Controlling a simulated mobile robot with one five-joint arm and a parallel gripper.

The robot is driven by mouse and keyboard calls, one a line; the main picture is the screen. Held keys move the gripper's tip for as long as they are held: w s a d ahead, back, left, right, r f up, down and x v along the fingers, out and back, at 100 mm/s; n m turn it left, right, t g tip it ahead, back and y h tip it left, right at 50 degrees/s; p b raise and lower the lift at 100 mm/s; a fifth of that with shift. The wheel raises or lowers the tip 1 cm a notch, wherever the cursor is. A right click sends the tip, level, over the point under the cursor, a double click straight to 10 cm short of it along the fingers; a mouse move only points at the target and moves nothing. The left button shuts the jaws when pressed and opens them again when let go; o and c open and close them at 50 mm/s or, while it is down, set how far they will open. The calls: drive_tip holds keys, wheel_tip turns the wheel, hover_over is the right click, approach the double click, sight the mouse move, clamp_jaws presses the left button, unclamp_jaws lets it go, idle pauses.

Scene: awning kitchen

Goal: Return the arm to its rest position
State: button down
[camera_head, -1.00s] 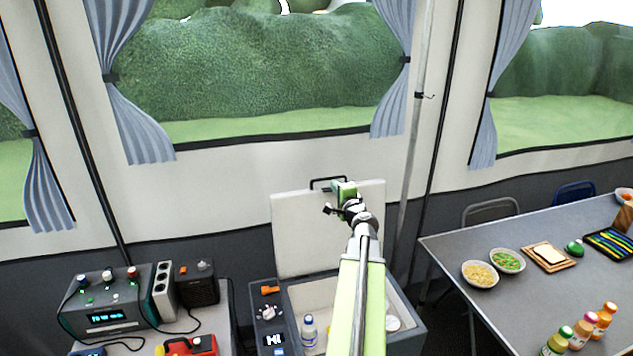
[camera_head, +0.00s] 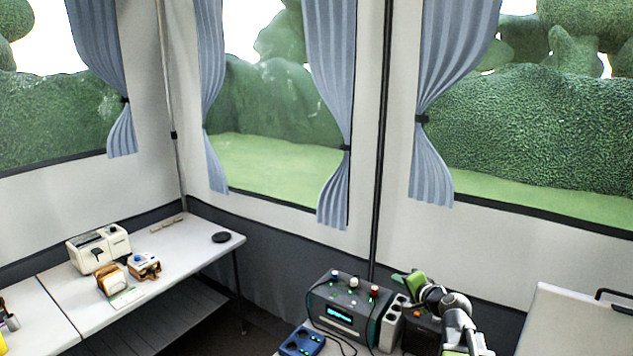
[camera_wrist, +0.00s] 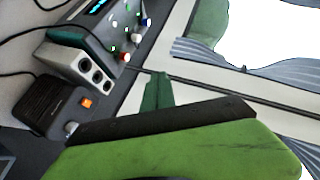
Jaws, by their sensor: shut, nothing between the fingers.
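My arm reaches up from the lower right of the head view. My gripper (camera_head: 408,280) is at its end, a green tip in front of the tent wall, just above and behind the dark box beside the power station. In the wrist view my gripper (camera_wrist: 158,92) shows as a large green jaw with a black edge and a darker green finger beyond it. It is shut and holds nothing. The lower arm is cut off by the picture's bottom edge.
The power station (camera_head: 345,308) with knobs and a lit display stands left of my arm, near a dark box (camera_head: 420,332) and a blue item (camera_head: 300,342). A raised white lid (camera_head: 570,320) is at right. A white table (camera_head: 190,262) at left bears a toaster (camera_head: 98,247).

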drive_tip(key=s+a+f+n+g+y, duration=0.1)
drive_tip(key=s+a+f+n+g, duration=0.3)
drive_tip(key=a, duration=0.5)
drive_tip(key=s+a+f+n+g, duration=0.3)
drive_tip(key=a+f, duration=0.2)
drive_tip(key=a, duration=0.4)
drive_tip(key=s+d+f+n+g+h, duration=0.2)
drive_tip(key=s+d+f+g, duration=0.1)
drive_tip(key=s, duration=0.4)
drive_tip(key=s+d+f+n+g+h, duration=0.1)
drive_tip(key=s+d+f+g+h, duration=0.1)
drive_tip(key=s, duration=0.5)
drive_tip(key=shift+s+d+f+n+g+h, duration=0.2)
drive_tip(key=shift+d+f+n+g+h, duration=0.2)
drive_tip(key=shift+d+f+g, duration=0.35)
